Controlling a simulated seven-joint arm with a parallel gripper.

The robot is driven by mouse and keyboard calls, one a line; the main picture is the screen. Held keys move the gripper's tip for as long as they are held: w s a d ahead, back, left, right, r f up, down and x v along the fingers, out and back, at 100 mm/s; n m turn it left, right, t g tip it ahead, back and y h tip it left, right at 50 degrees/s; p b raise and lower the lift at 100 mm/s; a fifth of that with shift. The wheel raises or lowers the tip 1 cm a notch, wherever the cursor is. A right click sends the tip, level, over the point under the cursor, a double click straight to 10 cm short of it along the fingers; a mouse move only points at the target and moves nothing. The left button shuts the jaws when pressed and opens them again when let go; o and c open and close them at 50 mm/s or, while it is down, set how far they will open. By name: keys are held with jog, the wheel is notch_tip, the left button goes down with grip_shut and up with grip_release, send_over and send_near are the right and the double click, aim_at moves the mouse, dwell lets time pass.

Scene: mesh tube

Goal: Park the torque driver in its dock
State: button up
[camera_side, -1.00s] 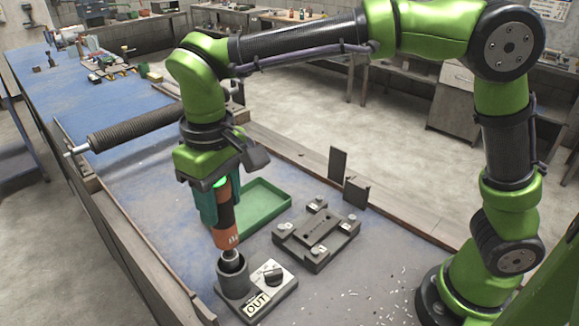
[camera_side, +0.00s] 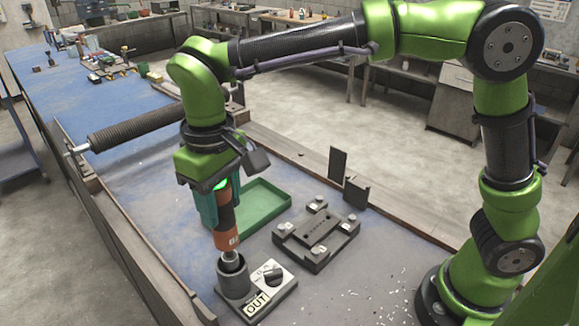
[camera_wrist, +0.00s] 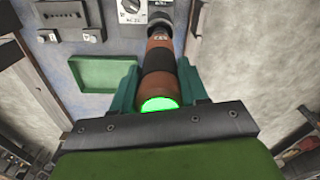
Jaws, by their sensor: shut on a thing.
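The torque driver (camera_side: 227,238) is orange and black with a green glowing end. It hangs nearly upright in my gripper (camera_side: 222,205), whose teal fingers are shut on its body. Its lower tip is at the mouth of the dark round dock cup (camera_side: 234,277); I cannot tell how far the tip is inside. The cup stands on a base with a black knob (camera_side: 272,272) and a label reading OUT (camera_side: 257,304). In the wrist view the driver (camera_wrist: 158,70) lies between the teal fingers (camera_wrist: 160,88) and hides most of the dock.
A green tray (camera_side: 262,205) lies behind the driver. A dark fixture plate (camera_side: 317,236) with several corner blocks sits right of it, with two upright dark plates (camera_side: 347,178) beyond. Shavings are scattered near my base. A ribbed roller (camera_side: 135,128) is at the left table edge.

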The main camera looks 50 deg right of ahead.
aim_at(226, 233)
jog(key=shift+f, duration=3.55)
dwell(2.8)
jog(key=o, duration=1.2)
jog(key=shift+o, duration=0.2)
jog(key=shift+f, duration=0.1)
